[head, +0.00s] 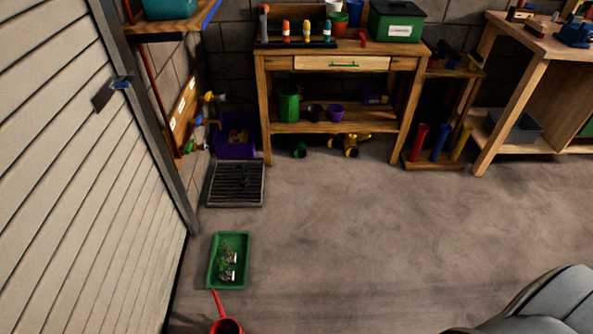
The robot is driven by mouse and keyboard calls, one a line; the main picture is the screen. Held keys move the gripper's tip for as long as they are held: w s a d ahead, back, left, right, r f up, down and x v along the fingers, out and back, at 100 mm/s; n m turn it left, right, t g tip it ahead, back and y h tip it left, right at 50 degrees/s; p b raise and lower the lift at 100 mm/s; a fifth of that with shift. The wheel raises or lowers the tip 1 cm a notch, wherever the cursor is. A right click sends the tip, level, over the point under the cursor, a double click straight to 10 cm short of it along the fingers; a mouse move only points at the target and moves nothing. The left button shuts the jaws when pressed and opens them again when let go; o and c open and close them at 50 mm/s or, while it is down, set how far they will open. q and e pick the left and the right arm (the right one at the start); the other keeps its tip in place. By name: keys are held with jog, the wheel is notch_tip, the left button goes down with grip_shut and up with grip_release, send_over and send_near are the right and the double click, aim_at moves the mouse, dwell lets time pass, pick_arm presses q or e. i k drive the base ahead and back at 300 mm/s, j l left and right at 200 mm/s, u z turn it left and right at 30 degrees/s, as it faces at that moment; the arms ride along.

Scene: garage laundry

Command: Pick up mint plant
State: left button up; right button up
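A green rectangular tray (214,262) lies on the concrete floor at the lower left of the head view, near the slatted door. In it stand small leafy green plants (225,263) in light-coloured pots, close together. They are too small for me to tell which one is mint. Neither of my grippers shows in this view.
A red watering can (228,326) is at the bottom edge, its spout towards the tray. A black grate (236,184) lies behind the tray. The wooden workbench (285,94) stands at the back wall. The floor (350,230) right of the tray is clear.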

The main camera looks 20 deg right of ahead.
aim_at(245, 183)
jog(key=z, duration=0.3)
jog(key=i+l+z, duration=0.15)
jog(key=l, duration=0.15)
jog(key=i+l+z, duration=0.25)
jog(key=i+l, duration=0.3)
jog(key=i+l+z, duration=0.2)
jog(key=i+l, duration=0.2)
jog(key=i, duration=0.3)
